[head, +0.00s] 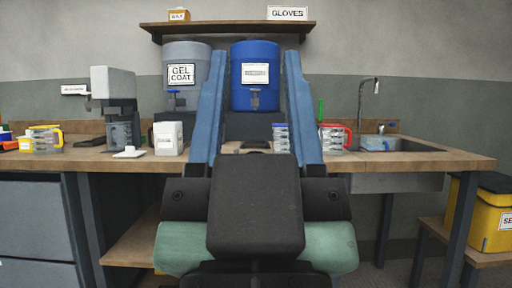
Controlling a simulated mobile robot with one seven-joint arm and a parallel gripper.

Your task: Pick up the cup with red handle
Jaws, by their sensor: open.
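The cup with red handle (332,138) stands on the wooden counter (430,159), right of centre. It is clear with markings, and its red handle is on its right side. My gripper (255,62) reaches forward in the middle of the head view, with its two long blue fingers spread wide apart. Nothing is held between them. The cup shows just right of the right finger, which may cover a little of its left edge. I cannot tell how far the fingertips are from it.
A clear stacked container (281,137) shows between the fingers. A cup with yellow handle (46,139), a grey dispenser (114,107) and a white container (168,138) stand left. A sink (385,143) with tap is right of the cup. Gel coat (186,72) and blue (255,75) drums stand behind.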

